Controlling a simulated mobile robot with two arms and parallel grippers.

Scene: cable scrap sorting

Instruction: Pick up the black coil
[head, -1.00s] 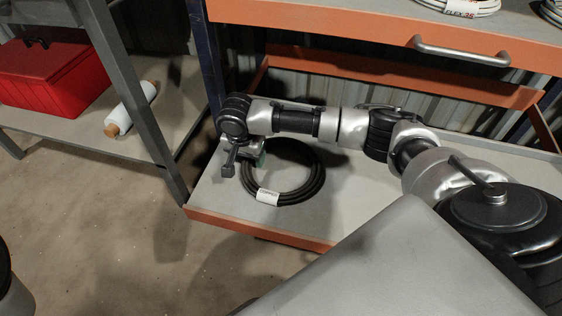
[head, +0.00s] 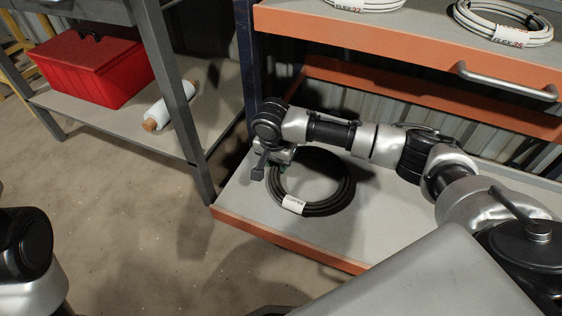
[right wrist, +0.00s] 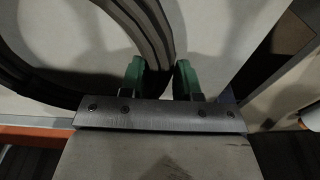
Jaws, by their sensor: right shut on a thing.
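The black coil (head: 320,208) is a ring of dark cable with a white label, at the left end of the lower shelf in the head view. It appears to lie on the shelf; I cannot tell if any part is raised. My right gripper (head: 281,163) is at the coil's left side, its tips partly hidden by the wrist. In the right wrist view, the green fingers of the gripper (right wrist: 159,80) stand either side of the coil's strands (right wrist: 150,38), shut on them. My left gripper is out of view; only part of the left arm shows.
The grey lower shelf (head: 237,203) has an orange front edge. An orange drawer above, with a metal handle (head: 507,84), holds white coils (head: 503,22). At the left, a red box (head: 92,68) and a white roll (head: 170,104) sit on a grey rack. The floor between is clear.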

